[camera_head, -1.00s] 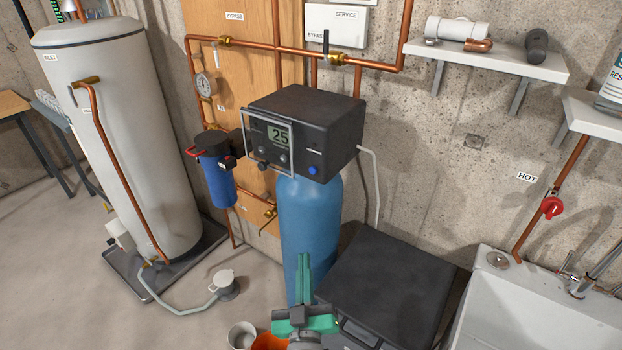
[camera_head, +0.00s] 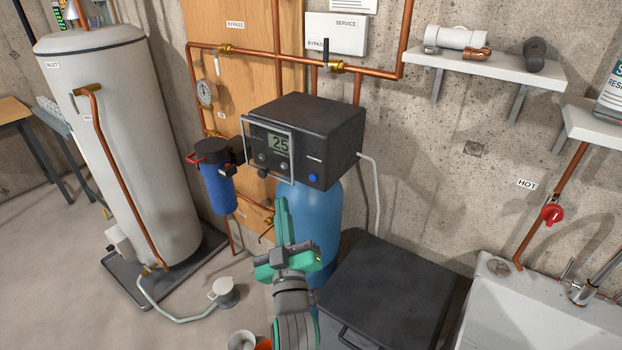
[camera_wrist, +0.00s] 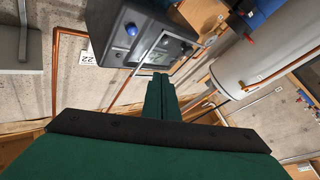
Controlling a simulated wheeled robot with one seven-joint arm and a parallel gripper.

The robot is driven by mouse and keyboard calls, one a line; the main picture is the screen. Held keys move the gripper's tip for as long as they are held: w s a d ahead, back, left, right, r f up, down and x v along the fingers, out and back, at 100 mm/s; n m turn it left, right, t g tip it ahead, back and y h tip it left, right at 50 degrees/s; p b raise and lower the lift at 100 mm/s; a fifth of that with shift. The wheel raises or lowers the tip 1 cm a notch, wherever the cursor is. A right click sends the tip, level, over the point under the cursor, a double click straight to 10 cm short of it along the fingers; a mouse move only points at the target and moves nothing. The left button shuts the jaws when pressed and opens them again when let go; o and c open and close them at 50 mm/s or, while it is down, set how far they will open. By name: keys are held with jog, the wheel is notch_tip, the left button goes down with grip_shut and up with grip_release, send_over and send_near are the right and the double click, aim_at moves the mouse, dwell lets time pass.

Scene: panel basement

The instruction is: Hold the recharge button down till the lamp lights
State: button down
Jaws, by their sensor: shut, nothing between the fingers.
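The black control head (camera_head: 335,140) sits on top of the blue tank (camera_head: 322,215). Its front has a display (camera_head: 278,144) reading 25, dark knobs behind a wire guard, and a blue button (camera_head: 313,178) at the lower right; I cannot read a label for it. No lit lamp is clear to me. My gripper (camera_head: 282,205) is shut and empty, pointing up, below the control head and apart from the button. In the wrist view the shut fingers (camera_wrist: 158,85) point toward the control head (camera_wrist: 135,45), and the blue button (camera_wrist: 131,30) shows beyond them to the upper left.
The wire guard (camera_head: 293,155) stands out from the panel's left part. A blue filter (camera_head: 217,185) and copper pipes are at the left. A black lidded box (camera_head: 390,295) stands at the right front, beside a white sink (camera_head: 500,310). A pale hose (camera_head: 375,190) runs down right.

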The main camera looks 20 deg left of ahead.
aim_at(313, 178)
jog(key=w+d, duration=0.3)
jog(key=w, duration=0.5)
jog(key=shift+w, duration=0.15)
dwell(2.0)
jog(key=shift+w+d, duration=0.15)
jog(key=shift+w, duration=0.1)
jog(key=shift+w+d, duration=0.15)
jog(key=shift+w, duration=0.25)
dwell(2.2)
jog(key=shift+s, duration=0.1)
dwell(1.3)
jog(key=shift+s+a, duration=0.3)
jog(key=shift+s, duration=0.4)
